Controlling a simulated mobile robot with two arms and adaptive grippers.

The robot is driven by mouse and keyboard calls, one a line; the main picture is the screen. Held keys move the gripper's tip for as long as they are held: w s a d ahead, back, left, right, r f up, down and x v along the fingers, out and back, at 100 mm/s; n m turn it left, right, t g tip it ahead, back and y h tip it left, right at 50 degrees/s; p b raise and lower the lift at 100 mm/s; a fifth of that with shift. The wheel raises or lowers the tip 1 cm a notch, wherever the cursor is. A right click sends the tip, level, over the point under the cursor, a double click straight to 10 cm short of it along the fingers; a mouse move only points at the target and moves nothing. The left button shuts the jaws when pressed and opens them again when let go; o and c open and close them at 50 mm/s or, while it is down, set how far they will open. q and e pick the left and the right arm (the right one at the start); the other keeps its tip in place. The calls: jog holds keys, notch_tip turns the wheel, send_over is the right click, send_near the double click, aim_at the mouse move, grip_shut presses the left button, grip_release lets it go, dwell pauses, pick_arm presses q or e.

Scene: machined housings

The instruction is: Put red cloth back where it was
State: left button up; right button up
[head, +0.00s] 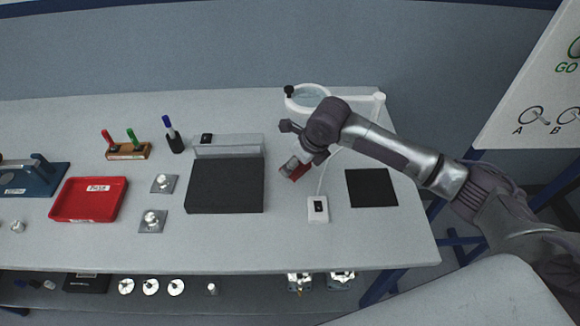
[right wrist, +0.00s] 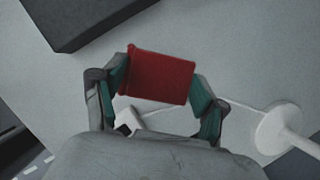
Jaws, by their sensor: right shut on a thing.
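The red cloth (head: 300,171) is a small folded rectangle. It shows fully in the right wrist view (right wrist: 160,75), between the two green-padded fingers of my right gripper (right wrist: 163,95). My right gripper (head: 295,167) is shut on it, between the dark block and the white switch box. I cannot tell how high the cloth is above the table. In the head view the gripper hides part of the cloth. My left gripper is not in view.
A dark block (head: 226,186) lies to the left. A white switch box (head: 318,209) with a cord and a black square mat (head: 371,188) lie to the right. A ring magnifier (head: 307,97) stands behind. A red tray (head: 88,200) is at the left. The front table strip is clear.

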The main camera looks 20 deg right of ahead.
aim_at(303, 168)
jog(key=w+f, duration=0.1)
jog(key=w+a, duration=0.1)
jog(key=shift+w+f, duration=0.35)
notch_tip(303, 168, down, 3)
jog(key=shift+f+p, duration=0.1)
jog(key=shift+p, duration=0.6)
jog(key=shift+f, duration=0.4)
jog(key=o, duration=1.1)
jog(key=b+v, duration=0.1)
jog(key=v, duration=1.1)
